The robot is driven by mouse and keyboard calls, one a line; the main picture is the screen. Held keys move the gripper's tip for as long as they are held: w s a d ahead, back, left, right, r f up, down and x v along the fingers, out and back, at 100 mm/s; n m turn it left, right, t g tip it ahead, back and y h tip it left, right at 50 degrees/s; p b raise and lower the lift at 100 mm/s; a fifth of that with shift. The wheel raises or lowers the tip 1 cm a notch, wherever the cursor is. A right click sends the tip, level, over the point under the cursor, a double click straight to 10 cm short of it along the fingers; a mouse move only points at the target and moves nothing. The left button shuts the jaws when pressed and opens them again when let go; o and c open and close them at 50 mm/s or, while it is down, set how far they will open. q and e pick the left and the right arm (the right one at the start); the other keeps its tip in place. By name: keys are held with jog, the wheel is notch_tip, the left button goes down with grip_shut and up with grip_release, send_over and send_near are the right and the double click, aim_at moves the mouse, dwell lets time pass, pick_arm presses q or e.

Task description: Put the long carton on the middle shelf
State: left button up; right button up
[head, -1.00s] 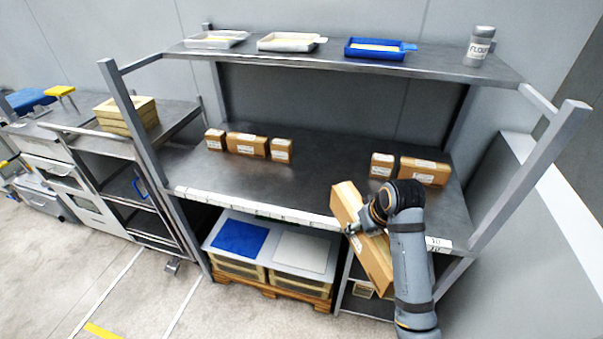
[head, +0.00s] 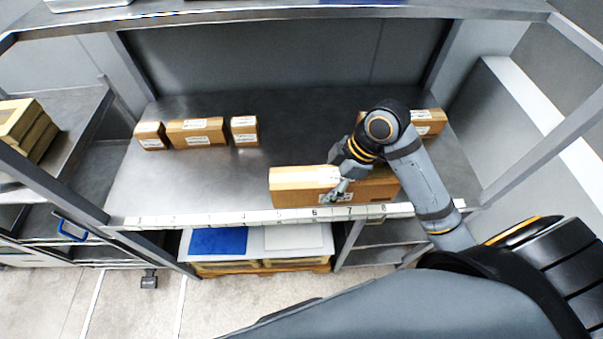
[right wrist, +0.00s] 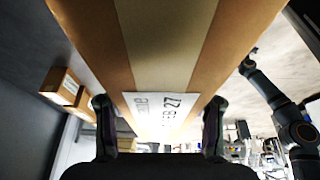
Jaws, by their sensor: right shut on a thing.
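The long carton (head: 298,186) is a brown box with a pale tape strip and a white label. It lies level, roughly parallel to the front edge of the middle shelf (head: 215,178), just behind the numbered strip. My right gripper (head: 341,188) is shut on it near its middle. In the right wrist view the carton (right wrist: 235,25) fills the top, between the two fingers (right wrist: 160,125). I cannot tell whether its underside touches the shelf. My left gripper (right wrist: 249,62) seems to show small at the end of a dark arm in the right wrist view; its jaws are unclear.
Three cartons stand at the back left of the middle shelf: a small one (head: 150,135), a longer one (head: 196,131) and a small one (head: 244,130). Another carton (head: 428,122) is at the back right, partly behind my arm. The upper shelf (head: 250,14) overhangs the back.

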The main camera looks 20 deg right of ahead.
jog(key=w+f, duration=0.2)
jog(key=w, duration=0.1)
jog(key=w+f+p, duration=0.1)
jog(key=w+f, duration=0.2)
jog(key=w, duration=0.1)
jog(key=w+f+p, duration=0.1)
jog(key=w+f, duration=0.1)
jog(key=w, duration=0.2)
jog(key=shift+w+d+f, duration=0.1)
jog(key=shift+w+f, duration=0.1)
jog(key=shift+f, duration=0.2)
jog(key=shift+w+f, duration=0.4)
jog(key=shift+f, duration=0.1)
notch_tip(320, 180, down, 3)
jog(key=shift+f+p, duration=0.1)
jog(key=shift+p, duration=0.8)
pick_arm(q)
jog(key=r, duration=0.3)
jog(key=shift+w+a+r, duration=0.35)
jog(key=shift+w+a, duration=0.05)
pick_arm(e)
jog(key=shift+f, duration=0.1)
jog(key=shift+f, duration=0.1)
jog(key=o, duration=1.6)
